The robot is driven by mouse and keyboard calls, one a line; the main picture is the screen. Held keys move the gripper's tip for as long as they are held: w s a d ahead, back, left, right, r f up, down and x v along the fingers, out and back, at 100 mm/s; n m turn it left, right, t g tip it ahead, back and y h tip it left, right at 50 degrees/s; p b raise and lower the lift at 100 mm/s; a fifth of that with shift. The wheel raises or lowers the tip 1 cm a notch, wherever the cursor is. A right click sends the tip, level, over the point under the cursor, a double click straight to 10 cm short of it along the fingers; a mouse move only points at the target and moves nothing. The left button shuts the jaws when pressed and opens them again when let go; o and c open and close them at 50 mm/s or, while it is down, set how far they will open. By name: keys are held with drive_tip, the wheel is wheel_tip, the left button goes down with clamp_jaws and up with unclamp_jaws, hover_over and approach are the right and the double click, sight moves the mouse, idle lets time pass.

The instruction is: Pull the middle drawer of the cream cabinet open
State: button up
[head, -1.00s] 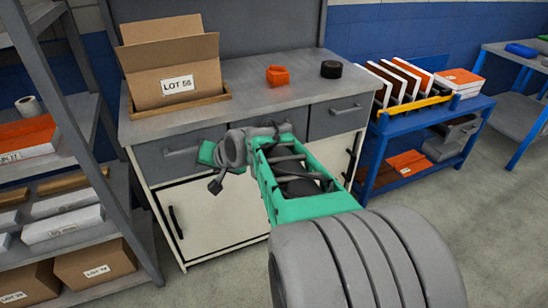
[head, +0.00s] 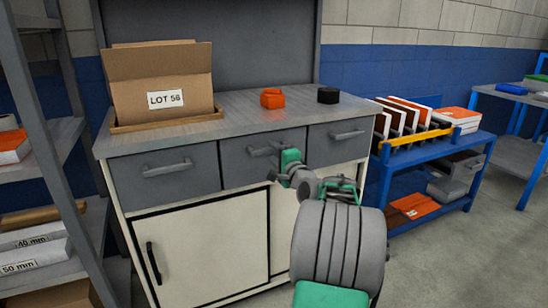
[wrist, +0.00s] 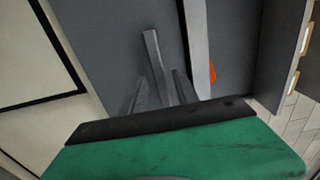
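The cream cabinet (head: 200,245) has a row of three grey drawers under its worktop. The middle drawer (head: 236,172) is shut, its front in line with its neighbours. Its bar handle (head: 262,150) shows left of my gripper (head: 276,152), which is at the handle's right part. In the wrist view, the handle (wrist: 154,55) runs down between the two dark fingers of my gripper (wrist: 162,92). The fingers look apart, with a gap beside the bar; I see no firm hold. The green gripper body hides the handle's near end.
An open LOT 56 carton (head: 165,85), an orange object (head: 272,98) and a black round object (head: 328,95) stand on the worktop. Grey shelving (head: 50,130) stands left and a blue cart (head: 425,150) right.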

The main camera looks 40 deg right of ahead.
drive_tip(key=shift+w, duration=0.15)
clamp_jaws()
idle(1.4)
